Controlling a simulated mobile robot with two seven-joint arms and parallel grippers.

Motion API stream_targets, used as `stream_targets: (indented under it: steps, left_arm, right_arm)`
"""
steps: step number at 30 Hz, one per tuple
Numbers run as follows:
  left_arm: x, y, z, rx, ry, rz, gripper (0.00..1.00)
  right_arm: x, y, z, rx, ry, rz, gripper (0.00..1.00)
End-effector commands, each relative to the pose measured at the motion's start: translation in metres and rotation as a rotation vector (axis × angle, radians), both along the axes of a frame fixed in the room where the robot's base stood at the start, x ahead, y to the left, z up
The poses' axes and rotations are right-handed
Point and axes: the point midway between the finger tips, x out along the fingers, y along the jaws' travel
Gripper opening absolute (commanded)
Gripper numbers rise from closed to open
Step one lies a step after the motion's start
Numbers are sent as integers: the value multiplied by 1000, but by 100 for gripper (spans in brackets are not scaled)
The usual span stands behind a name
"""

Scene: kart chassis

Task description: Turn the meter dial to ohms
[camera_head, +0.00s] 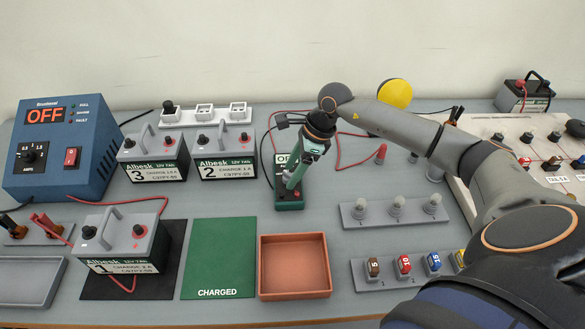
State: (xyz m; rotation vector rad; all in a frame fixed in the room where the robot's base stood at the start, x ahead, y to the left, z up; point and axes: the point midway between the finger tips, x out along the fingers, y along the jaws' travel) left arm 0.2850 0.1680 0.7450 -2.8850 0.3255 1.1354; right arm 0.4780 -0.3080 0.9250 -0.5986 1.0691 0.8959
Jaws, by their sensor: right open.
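The meter (289,204) is a green case standing in the middle of the bench, with a pale display at its upper part showing a letter that looks like "O". My right gripper (293,185) reaches down over the meter from the upper right. Its jaws are open, with the fingertips low at the front of the meter, around where a dial could be. The gripper covers most of the meter's face, so I cannot see the dial or its setting, or tell whether the fingers touch it. My left gripper is out of view.
Batteries 3 (156,157) and 2 (225,153) stand left of the meter. Battery 1 (122,240) is on a black mat. A blue power supply (60,145) reads OFF. A green CHARGED mat (219,258) and orange tray (294,293) lie in front. Red leads (350,165) run behind.

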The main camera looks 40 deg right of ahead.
Motion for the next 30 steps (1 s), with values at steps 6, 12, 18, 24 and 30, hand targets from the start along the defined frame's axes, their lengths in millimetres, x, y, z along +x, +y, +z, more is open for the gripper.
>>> stream_targets:
  steps: [6, 12, 18, 24, 30]
  left_arm:
    - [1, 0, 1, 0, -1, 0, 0]
    - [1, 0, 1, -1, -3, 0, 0]
    - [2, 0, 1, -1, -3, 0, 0]
    - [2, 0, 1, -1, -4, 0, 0]
    - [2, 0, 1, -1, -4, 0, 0]
  right_arm:
    - [0, 1, -3, -1, 1, 0, 66]
    - [0, 1, -3, 0, 0, 0, 54]
    - [0, 1, -3, 0, 0, 0, 32]
    - [0, 1, -2, 0, 0, 0, 9]
    - [0, 1, -2, 0, 0, 0, 0]
